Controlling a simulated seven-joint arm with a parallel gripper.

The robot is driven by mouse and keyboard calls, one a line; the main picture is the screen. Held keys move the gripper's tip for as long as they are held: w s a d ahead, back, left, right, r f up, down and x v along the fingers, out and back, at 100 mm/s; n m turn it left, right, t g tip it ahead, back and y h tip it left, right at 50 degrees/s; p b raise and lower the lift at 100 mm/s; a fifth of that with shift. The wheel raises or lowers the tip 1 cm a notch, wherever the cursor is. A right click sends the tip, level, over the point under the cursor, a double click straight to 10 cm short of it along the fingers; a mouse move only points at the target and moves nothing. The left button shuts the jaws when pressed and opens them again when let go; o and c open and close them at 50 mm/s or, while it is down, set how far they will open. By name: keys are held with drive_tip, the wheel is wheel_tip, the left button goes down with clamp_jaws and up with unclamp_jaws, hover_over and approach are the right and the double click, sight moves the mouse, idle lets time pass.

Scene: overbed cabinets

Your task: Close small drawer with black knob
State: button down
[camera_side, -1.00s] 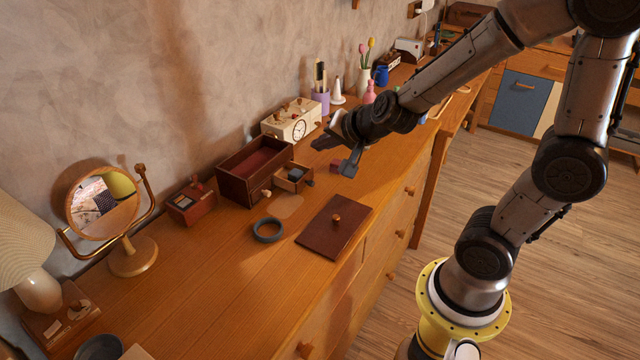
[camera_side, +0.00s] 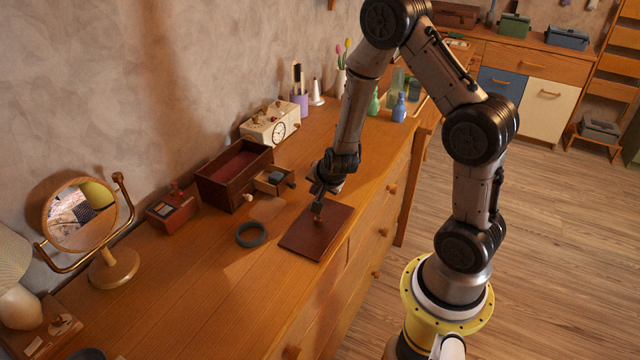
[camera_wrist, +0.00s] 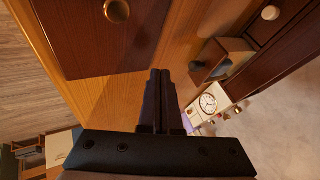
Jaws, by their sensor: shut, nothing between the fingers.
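The small drawer (camera_side: 268,184) stands pulled out of the right end of a dark red-brown box (camera_side: 228,178) on the dresser top. My gripper (camera_side: 318,211) points down, right of the drawer, over the edge of a dark brown panel. In the wrist view my gripper's fingers (camera_wrist: 160,78) are together with nothing between them.
The dark brown panel (camera_side: 308,240) with a round wooden knob (camera_wrist: 117,10) lies flat in front. A cream clock box (camera_side: 270,127) stands behind the drawer.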

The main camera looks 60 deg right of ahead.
sight(275, 176)
drive_tip(key=w, duration=0.2)
drive_tip(key=w+f, duration=0.1)
drive_tip(key=shift+w+d, duration=0.25)
drive_tip(key=shift+w, duration=0.6)
drive_tip(key=w, duration=0.8)
drive_tip(key=shift+w+r, duration=0.1)
drive_tip(key=shift+w, duration=0.05)
